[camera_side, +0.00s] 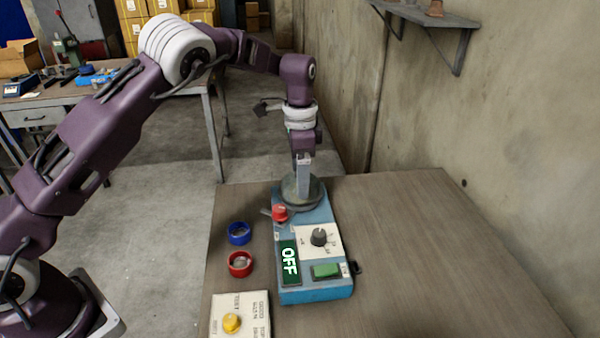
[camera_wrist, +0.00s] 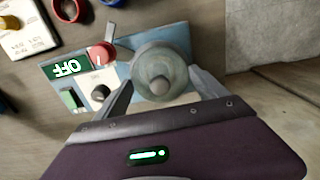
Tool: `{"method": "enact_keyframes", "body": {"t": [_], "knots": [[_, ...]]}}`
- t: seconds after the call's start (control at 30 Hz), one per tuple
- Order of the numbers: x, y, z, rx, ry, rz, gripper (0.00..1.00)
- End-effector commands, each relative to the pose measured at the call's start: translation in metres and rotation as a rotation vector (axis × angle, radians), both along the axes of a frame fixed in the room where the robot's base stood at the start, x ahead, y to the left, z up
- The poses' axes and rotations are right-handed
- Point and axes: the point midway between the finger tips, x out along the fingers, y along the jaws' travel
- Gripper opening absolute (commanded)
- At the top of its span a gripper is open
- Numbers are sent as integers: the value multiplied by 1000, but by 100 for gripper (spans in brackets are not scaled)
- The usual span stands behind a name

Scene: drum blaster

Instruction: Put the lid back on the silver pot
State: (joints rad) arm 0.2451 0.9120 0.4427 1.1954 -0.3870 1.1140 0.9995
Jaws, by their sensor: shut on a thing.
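A round, dull grey lid (camera_side: 313,196) with a raised middle is at the far end of the blue machine. The wrist view shows this lid (camera_wrist: 150,57) from above, with a stubby knob at its centre. My gripper (camera_side: 303,182) reaches straight down to it. In the wrist view my gripper (camera_wrist: 160,80) has a finger on each side of the lid and is shut on it. The silver pot cannot be told apart from the lid, so I cannot tell whether the lid rests on it or is held just above.
The blue machine (camera_side: 315,292) has an OFF display (camera_side: 290,262), a red knob (camera_side: 279,212), a black dial (camera_side: 319,237) and a green button (camera_side: 326,270). Blue (camera_side: 239,233) and red (camera_side: 240,264) rings and a yellow-button box (camera_side: 232,323) lie left. The table's right (camera_side: 430,250) is clear.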

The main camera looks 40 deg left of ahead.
Motion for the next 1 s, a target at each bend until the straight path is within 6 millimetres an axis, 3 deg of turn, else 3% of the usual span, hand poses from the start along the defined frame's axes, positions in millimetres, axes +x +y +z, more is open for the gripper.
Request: {"method": "enact_keyframes", "body": {"t": [0.83,0.87,0.93,1.0], "knots": [[0,0,-3,0,-1,0,36],[0,0,-3,0,-1,0,87],[0,0,-3,0,-1,0,100],[0,0,-3,-1,-1,0,100]]}}
